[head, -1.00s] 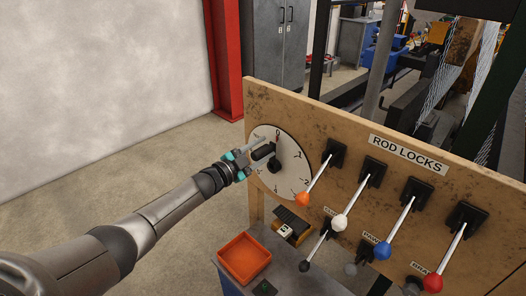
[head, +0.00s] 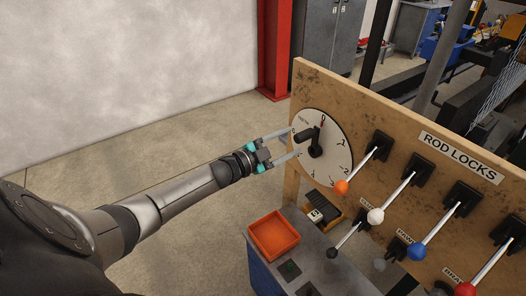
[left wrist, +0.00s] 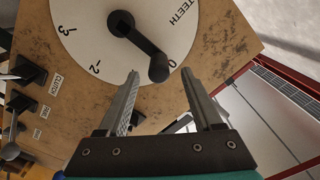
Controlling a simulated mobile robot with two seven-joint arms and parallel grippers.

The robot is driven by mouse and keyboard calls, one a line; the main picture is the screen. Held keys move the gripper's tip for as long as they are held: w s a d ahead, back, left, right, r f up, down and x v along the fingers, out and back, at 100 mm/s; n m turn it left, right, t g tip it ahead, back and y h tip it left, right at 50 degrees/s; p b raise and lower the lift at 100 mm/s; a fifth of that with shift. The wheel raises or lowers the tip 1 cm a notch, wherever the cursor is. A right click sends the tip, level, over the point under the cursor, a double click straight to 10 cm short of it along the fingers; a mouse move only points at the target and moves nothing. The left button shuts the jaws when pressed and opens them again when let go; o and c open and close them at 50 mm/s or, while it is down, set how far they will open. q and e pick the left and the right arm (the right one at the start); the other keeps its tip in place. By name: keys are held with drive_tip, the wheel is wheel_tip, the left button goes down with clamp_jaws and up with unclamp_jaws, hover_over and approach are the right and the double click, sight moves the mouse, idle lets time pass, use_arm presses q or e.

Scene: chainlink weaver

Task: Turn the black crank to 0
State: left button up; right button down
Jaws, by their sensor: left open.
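The black crank (head: 305,135) is on a white numbered dial (head: 338,167) fixed to a wooden board. In the left wrist view the crank (left wrist: 141,45) runs from its hub to a round handle end beside the 0 mark. My left gripper (head: 294,142) is open and empty in front of the dial. In the left wrist view the gripper (left wrist: 160,76) has its fingertips to either side of the handle end, which appears just beyond them. My right gripper is out of view.
Several levers with coloured knobs, such as an orange one (head: 341,187), stick out of the board (head: 395,125) right of the dial. An orange tray (head: 274,236) stands on a grey bench below. Open floor lies to the left.

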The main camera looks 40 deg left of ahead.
use_arm(q)
drive_tip(key=v, duration=0.8)
drive_tip(key=shift+s+a, duration=0.15)
idle(0.4)
drive_tip(key=s+f+n+g+y+b, duration=0.2)
drive_tip(key=s+f, duration=0.2)
drive_tip(key=f, duration=0.7)
drive_tip(key=s+f+n+g+y+b, duration=0.1)
drive_tip(key=s+f+n+g+y, duration=0.3)
drive_tip(key=f, duration=0.7)
drive_tip(key=s+f+n+b, duration=0.15)
drive_tip(key=s+f, duration=0.35)
drive_tip(key=f, duration=0.6)
drive_tip(key=s+d+f+n+g+b, duration=0.1)
drive_tip(key=s+d+f+g, duration=0.2)
drive_tip(key=s+f, duration=0.4)
drive_tip(key=s+d+f+n+g+b, duration=0.1)
drive_tip(key=s+d+f, duration=0.5)
drive_tip(key=s, duration=0.7)
drive_tip(key=s+d+f+n+g+b, duration=0.1)
drive_tip(key=s+d+f+g+b, duration=0.2)
drive_tip(key=s+d+f+g, duration=0.2)
drive_tip(key=s+f+g, duration=0.1)
drive_tip(key=s+f, duration=0.2)
drive_tip(key=s, duration=0.2)
drive_tip(key=shift+s, duration=0.25)
